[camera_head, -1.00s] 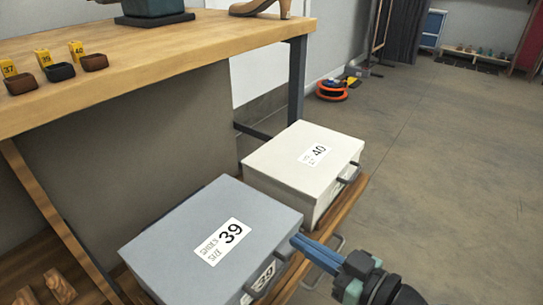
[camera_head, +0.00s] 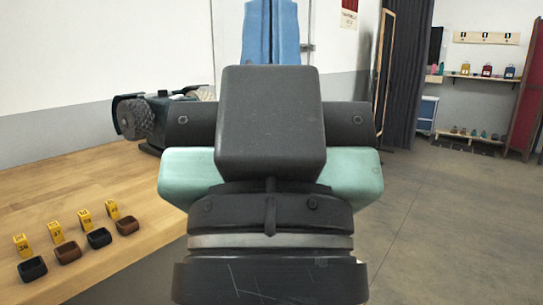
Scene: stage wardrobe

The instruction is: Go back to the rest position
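My gripper (camera_head: 271,32) is raised close in front of the camera and fills the middle of the view. Its two blue fingers point up and away and lie side by side with no clear gap. Nothing shows between them. The dark wrist and pale green body hide what is behind them. The gripper is apart from the workbench (camera_head: 130,180), which is on the left.
On the bench stand several small dark trays (camera_head: 68,253) with yellow number tags (camera_head: 57,232) and a dark machine with brush rollers (camera_head: 140,118). Floor (camera_head: 445,220) is open on the right.

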